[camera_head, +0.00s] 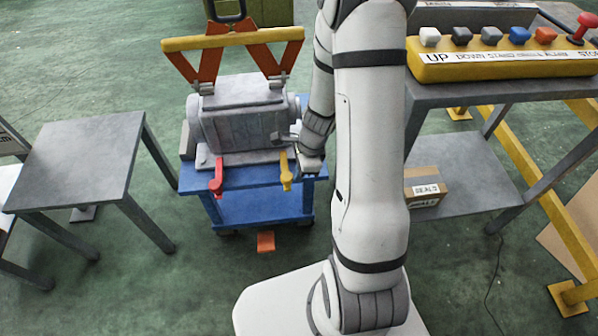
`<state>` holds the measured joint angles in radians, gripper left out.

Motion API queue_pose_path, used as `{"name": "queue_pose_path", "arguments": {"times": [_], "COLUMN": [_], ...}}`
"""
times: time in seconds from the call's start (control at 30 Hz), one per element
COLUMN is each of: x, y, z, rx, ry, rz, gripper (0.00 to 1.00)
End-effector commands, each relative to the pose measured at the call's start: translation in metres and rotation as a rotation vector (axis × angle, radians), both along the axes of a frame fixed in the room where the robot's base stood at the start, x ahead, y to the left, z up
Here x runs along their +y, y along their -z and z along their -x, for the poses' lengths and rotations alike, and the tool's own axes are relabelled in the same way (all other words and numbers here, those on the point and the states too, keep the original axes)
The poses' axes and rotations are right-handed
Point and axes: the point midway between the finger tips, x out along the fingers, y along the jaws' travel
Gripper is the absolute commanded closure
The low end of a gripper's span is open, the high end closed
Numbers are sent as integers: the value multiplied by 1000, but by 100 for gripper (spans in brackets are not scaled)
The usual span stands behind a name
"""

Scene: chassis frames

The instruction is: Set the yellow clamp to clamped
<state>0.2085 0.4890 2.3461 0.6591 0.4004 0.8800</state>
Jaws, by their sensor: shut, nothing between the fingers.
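The yellow clamp (286,172) is on the front right of the blue cart (231,177), at the lower edge of the grey motor-like block (243,122). Its handle points down toward the cart's front edge. A red clamp (217,176) stands to its left in a similar pose. My gripper (289,137) is just above and behind the yellow clamp, close to the block's right side. It is small in the picture and looks shut and empty. I cannot tell whether it touches the block. My arm rises to the right of the cart.
An orange lifting frame with a yellow bar (233,38) is above the block. A grey table (78,160) stands left. On the right, a bench carries a yellow button panel (503,60), with a cardboard box (424,186) on its lower shelf. An orange pedal (266,241) sits below the cart.

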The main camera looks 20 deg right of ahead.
Motion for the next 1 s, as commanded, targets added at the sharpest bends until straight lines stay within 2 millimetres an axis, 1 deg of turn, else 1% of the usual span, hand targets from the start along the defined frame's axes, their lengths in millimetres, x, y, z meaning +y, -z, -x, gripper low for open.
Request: {"name": "queue_pose_path", "arguments": {"times": [0.17, 0.37, 0.57, 0.8, 0.9, 1.0], "x": [1, -1, -6, -14, -18, -20], "y": [-1, -12, -37, -75, -87, -95], "z": [0, 1, 2, 4, 5, 6], "rx": [2, 0, 1, 0, 0, 0], "ry": [-1, -2, -1, -3, -3, -3], "rz": [-1, -1, -1, -1, -1, -1], "gripper": [100, 100, 100, 100, 100, 100]}}
